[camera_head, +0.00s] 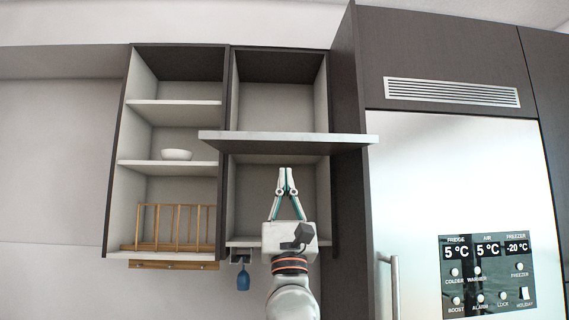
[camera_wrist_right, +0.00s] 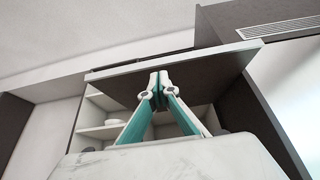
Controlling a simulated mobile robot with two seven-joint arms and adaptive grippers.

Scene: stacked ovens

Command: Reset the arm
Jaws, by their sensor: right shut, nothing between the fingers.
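My right gripper (camera_head: 287,172) points upward in front of the right-hand wall cabinet, its fingertips together with nothing between them. In the right wrist view the gripper (camera_wrist_right: 158,78) is also shut and empty, and its fingertips appear below the underside of a raised panel. That panel (camera_head: 288,139) juts out from the right-hand cabinet (camera_head: 325,190), edge toward me in the head view. It also shows in the right wrist view (camera_wrist_right: 200,75). I cannot tell whether the fingertips touch it. My left gripper is not in view.
The open left-hand cabinet (camera_head: 123,180) holds a white bowl (camera_head: 177,155) and a wooden rack (camera_head: 172,228). A blue glass (camera_head: 243,279) hangs below the cabinets. A fridge (camera_head: 450,180) with a vertical handle (camera_head: 394,285) stands at right. The wall at left is clear.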

